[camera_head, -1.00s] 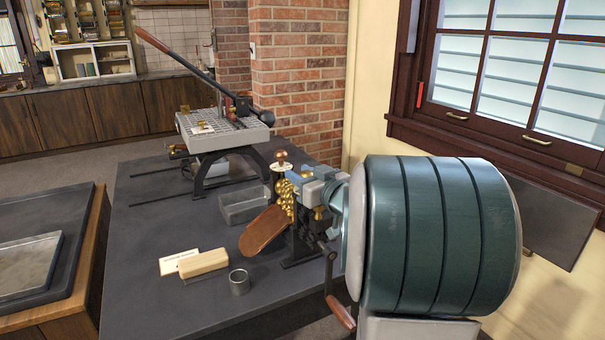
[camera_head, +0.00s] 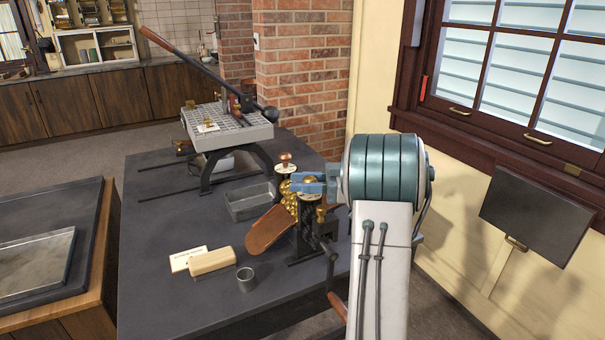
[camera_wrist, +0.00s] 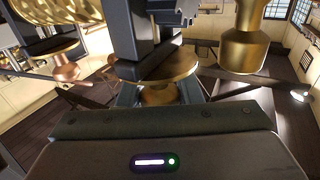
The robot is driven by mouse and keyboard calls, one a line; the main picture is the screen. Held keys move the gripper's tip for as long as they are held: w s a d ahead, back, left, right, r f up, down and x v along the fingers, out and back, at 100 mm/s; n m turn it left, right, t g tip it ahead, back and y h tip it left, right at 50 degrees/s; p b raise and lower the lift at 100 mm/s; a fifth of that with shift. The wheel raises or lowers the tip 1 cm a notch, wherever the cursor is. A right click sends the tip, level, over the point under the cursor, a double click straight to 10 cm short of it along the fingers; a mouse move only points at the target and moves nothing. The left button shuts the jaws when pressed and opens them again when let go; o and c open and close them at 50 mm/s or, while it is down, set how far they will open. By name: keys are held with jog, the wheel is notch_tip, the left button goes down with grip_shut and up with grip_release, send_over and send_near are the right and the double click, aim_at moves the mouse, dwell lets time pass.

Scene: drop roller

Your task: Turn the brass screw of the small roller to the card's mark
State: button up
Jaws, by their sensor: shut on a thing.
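The small roller machine (camera_head: 306,222) stands near the right edge of the dark table, with brass rollers (camera_head: 290,197) and a wooden chute (camera_head: 268,230). My gripper (camera_head: 300,183) reaches in from the right at the machine's top. In the wrist view the jaws are shut on a brass screw with a round disc (camera_wrist: 158,70), partly hidden behind a dark grey bracket. A second brass knob (camera_wrist: 245,48) stands apart to the right, and a patterned brass roller (camera_wrist: 55,14) is at upper left. The white card (camera_head: 182,261) lies on the table; its mark is too small to read.
A grey tray (camera_head: 250,200) sits behind the chute. The table's front left is clear.

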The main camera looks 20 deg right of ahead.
jog(key=n+g+p, duration=0.1)
jog(key=g+p, duration=0.1)
jog(key=r+n+g+y+p, duration=0.1)
jog(key=n+g+p, duration=0.1)
jog(key=g, duration=0.1)
jog(key=shift+s+y, duration=0.2)
jog(key=shift+y, duration=0.1)
jog(key=n+g+p, duration=0.1)
jog(key=g+p, duration=0.1)
jog(key=n+g+p, duration=0.1)
jog(key=p, duration=0.2)
jog(key=shift+s+n+g, duration=0.2)
jog(key=shift+n+g, duration=0.2)
jog(key=n+g+p, duration=0.1)
jog(key=g+p, duration=0.1)
jog(key=p, duration=0.3)
jog(key=shift+s+n+g, duration=0.1)
jog(key=shift+n+g, duration=0.3)
jog(key=shift+f+p, duration=0.1)
jog(key=shift+p, duration=0.35)
jog(key=shift+s+f+n+g+p, duration=0.1)
jog(key=shift+f+n+g+p, duration=0.15)
jog(key=shift+n+g+p, duration=0.4)
jog(key=shift+a, duration=0.1)
jog(key=o, duration=1)
jog(key=shift+c, duration=0.2)
